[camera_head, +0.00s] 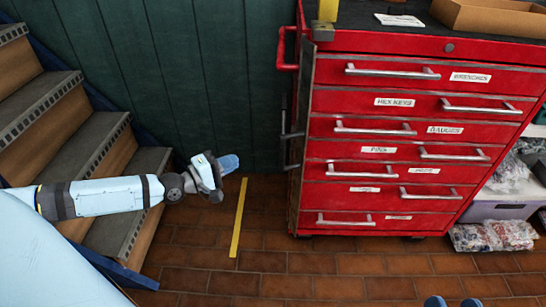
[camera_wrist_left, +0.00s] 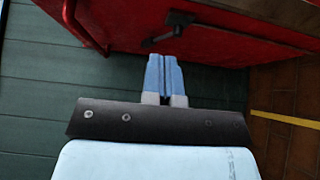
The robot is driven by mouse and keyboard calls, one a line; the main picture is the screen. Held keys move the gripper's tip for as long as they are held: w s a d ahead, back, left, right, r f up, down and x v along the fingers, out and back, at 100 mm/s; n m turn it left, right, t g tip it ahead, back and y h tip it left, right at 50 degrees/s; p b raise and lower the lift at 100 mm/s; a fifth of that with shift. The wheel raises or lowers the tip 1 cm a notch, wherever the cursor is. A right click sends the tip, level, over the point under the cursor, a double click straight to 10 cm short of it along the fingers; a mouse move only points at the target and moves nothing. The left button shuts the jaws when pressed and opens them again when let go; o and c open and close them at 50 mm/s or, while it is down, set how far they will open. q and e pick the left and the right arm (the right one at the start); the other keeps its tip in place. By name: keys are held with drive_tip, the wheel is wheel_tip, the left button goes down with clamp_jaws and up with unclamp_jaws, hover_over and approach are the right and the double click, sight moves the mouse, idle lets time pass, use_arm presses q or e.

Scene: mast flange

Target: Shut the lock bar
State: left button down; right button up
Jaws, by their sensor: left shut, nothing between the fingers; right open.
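The red tool cabinet (camera_head: 385,125) stands right of centre, all its labelled drawers looking shut. A narrow dark strip (camera_head: 305,115) runs down its left front edge, with a dark bracket-like part (camera_head: 290,136) sticking out to the left; I cannot tell for sure which is the lock bar. My left gripper (camera_head: 229,164) is shut and empty, left of the cabinet and apart from it. In the left wrist view its blue fingertips (camera_wrist_left: 164,72) point toward a black handle-like part (camera_wrist_left: 178,22) on a red surface. My right gripper (camera_head: 453,301) shows only two separated blue fingertips at the bottom edge.
A red side handle (camera_head: 284,48) juts from the cabinet's upper left. Wooden stairs (camera_head: 60,110) stand at the left. A yellow floor line (camera_head: 238,218) crosses the brown tiles, which are clear before the cabinet.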

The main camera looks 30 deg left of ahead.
use_arm(q)
drive_tip(key=w+d, duration=0.6)
drive_tip(key=w, duration=0.3)
drive_tip(key=shift+d+b, duration=0.35)
drive_tip(key=shift+b, duration=0.05)
use_arm(e)
drive_tip(key=shift+f+g, duration=0.4)
drive_tip(key=shift+f, duration=0.6)
